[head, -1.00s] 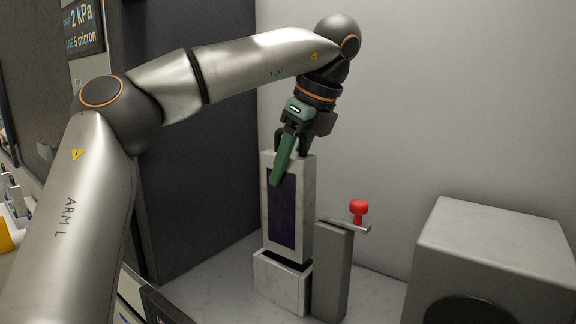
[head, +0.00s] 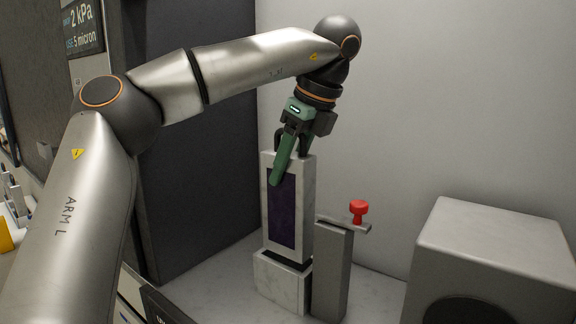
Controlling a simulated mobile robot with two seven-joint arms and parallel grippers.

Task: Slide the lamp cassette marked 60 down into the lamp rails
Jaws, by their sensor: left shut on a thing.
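The lamp cassette (head: 282,222) is a tall pale block with a dark purple panel on its front. It stands upright above a pale base block (head: 281,284), with a dark band between the two. I cannot read a 60 on it from here. My left gripper (head: 281,172) is shut on the top of the cassette, with one green finger down its front face. Lamp rails cannot be told apart clearly; the dark band at the cassette's foot is partly hidden. My right gripper is not in view.
A grey post (head: 332,272) with a flat bar and a red knob (head: 358,211) stands close at the right of the cassette. A grey box (head: 490,255) with a round dark opening is at the far right. A dark cabinet (head: 198,150) rises at the left.

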